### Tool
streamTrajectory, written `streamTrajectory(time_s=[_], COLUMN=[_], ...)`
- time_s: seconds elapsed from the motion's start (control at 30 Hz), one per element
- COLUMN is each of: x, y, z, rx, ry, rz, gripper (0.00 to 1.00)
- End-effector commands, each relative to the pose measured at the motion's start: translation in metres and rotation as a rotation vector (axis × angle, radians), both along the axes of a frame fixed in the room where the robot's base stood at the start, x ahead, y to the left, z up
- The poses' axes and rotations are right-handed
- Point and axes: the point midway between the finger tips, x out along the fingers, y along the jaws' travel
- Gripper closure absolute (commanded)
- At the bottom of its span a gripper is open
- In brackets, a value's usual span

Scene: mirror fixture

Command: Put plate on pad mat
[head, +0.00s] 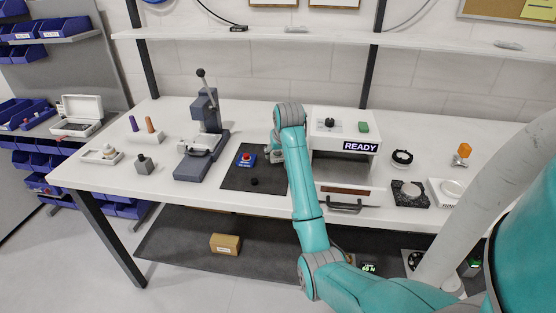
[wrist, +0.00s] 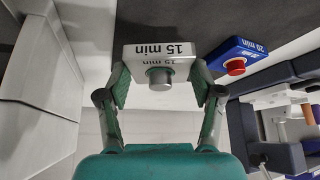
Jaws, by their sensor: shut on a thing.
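A white plate-like block marked "15 min" (wrist: 135,52) with a grey round knob sits between the fingers of my gripper (wrist: 160,82) in the wrist view. The fingers press on its left and right sides. The dark pad mat (head: 237,179) lies on the white bench left of my arm in the head view. Its dark surface also shows behind the block in the wrist view (wrist: 200,20). I cannot tell whether the block touches it.
A grey lever press (head: 205,140) stands left.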

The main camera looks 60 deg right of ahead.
Motion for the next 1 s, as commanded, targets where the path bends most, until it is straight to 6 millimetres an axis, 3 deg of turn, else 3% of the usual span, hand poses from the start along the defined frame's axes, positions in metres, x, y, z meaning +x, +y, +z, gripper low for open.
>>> streamTrajectory(time_s=[0.2,0.57,0.6,0.7,1.0], x=[0.0,0.0,0.0,0.0,0.0], y=[0.0,0.0,0.0,0.0,0.0], z=[-0.028,-0.032,-0.033,-0.033,-0.032], rx=[0.001,0.0,0.001,0.001,0.001], ry=[0.001,0.0,0.001,0.001,0.001], rz=[0.0,0.0,0.0,0.0,0.0], gripper=[0.75,0.75,0.31,0.09,0.09])
